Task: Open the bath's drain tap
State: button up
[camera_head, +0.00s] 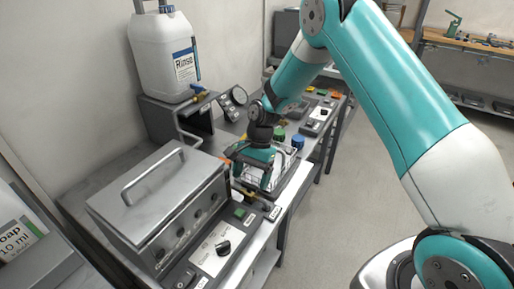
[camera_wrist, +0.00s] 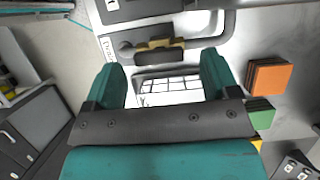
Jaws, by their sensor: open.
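The bath is a steel box (camera_head: 165,205) with a handled lid, at the lower left in the head view. The drain tap (camera_wrist: 158,45) shows in the wrist view as a brass body with a dark lever, beside a label that seems to read "Drain". My gripper (camera_head: 255,178) is just right of the bath, pointing down. In the wrist view my gripper (camera_wrist: 160,75) is open, with one finger on each side of the picture's middle. The tap is mostly hidden in the head view.
A wire basket (camera_wrist: 172,88) lies in a tray below my gripper. A white "Rinse" canister (camera_head: 160,55) stands on a grey stand behind the bath. Orange (camera_wrist: 270,77) and green (camera_wrist: 260,114) blocks sit right in the wrist view. The floor (camera_head: 345,215) right of the bench is clear.

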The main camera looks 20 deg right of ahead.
jog(key=v, duration=1.6)
jog(key=shift+r, duration=0.15)
jog(key=s+a+r+n+t, duration=0.1)
jog(key=s+a+r+n, duration=0.3)
jog(key=s, duration=0.3)
jog(key=s+a+r+n, duration=0.4)
jog(key=s+r, duration=0.1)
jog(key=s, duration=0.2)
jog(key=s+a+n+t, duration=0.1)
jog(key=s+n, duration=0.8)
jog(key=s, duration=0.7)
jog(key=shift+a+n+t+y, duration=0.3)
jog(key=shift+a+n+t, duration=0.05)
jog(key=shift+n+t, duration=0.05)
